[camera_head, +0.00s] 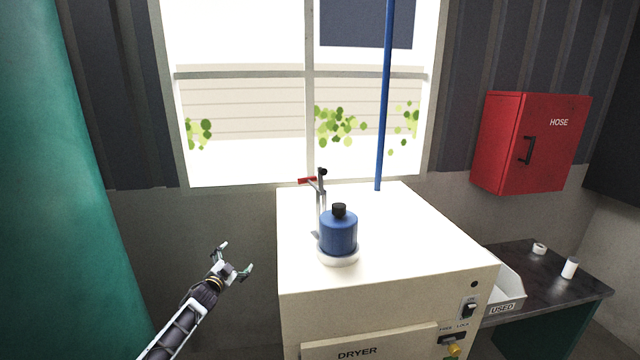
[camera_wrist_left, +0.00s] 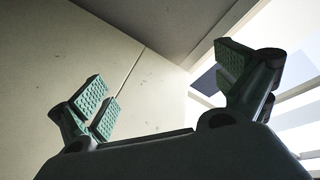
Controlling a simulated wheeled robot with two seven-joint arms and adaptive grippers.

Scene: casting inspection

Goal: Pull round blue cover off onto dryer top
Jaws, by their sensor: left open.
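The round blue cover (camera_head: 338,234) with a black knob on top stands upright on a white round base (camera_head: 338,258) on the dryer top (camera_head: 400,235). A metal post with a red lever (camera_head: 308,181) stands just behind it. My left gripper (camera_head: 236,258) is open and empty, left of the dryer and apart from the cover. In the left wrist view its open fingers (camera_wrist_left: 165,90) show against a pale wall or panel, and the cover is not in that view. My right gripper is not in view.
A blue pole (camera_head: 384,100) rises behind the dryer. A dark table (camera_head: 540,280) at the right holds a white bin marked USED (camera_head: 503,296) and small white items. A red hose box (camera_head: 530,143) hangs on the wall. The dryer top right of the cover is clear.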

